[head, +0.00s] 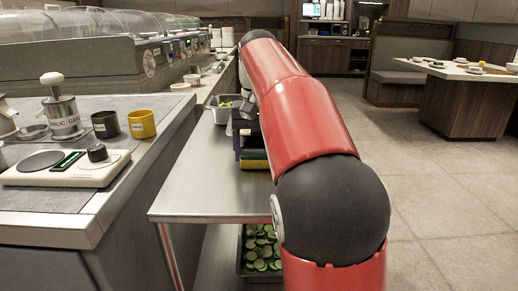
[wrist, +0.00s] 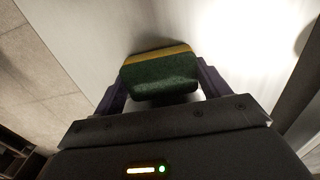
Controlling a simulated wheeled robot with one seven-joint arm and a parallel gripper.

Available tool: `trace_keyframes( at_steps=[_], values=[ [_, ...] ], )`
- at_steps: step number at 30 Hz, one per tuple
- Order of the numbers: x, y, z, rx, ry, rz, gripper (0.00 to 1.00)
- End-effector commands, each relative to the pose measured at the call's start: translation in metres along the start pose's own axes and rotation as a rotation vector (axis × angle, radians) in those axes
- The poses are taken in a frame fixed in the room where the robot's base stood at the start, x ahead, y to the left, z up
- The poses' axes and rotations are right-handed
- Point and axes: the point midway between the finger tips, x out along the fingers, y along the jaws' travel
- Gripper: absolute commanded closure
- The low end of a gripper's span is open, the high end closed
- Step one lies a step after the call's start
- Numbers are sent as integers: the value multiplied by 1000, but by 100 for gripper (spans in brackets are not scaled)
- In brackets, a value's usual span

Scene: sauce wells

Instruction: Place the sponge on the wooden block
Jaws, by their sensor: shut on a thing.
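The sponge (wrist: 161,84) is green with a yellow layer. In the wrist view it sits between the two purple fingers of my gripper (wrist: 160,74), which is shut on it. In the head view the sponge (head: 255,164) shows low beside my red arm, under my dark gripper (head: 246,140), over the steel table. I cannot tell whether the sponge touches the tabletop. I cannot make out the wooden block in either view; my arm hides part of the table.
The steel table (head: 190,192) is bare at its near left. A metal pan (head: 222,116) of green food stands behind my gripper. A pan of cucumber slices (head: 260,252) sits on the lower shelf. The counter at left holds a scale (head: 66,168), a black cup (head: 106,124) and a yellow cup (head: 142,124).

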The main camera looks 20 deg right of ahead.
Motion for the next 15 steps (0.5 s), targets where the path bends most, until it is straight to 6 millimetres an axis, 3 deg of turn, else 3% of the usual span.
trace_keyframes(
  at_steps=[4,5,9,15],
  values=[
    [4,0,0,0,-1,0,49],
    [3,0,0,0,0,0,22],
    [3,0,0,0,0,0,4],
    [3,0,0,0,0,0,3]
  ],
)
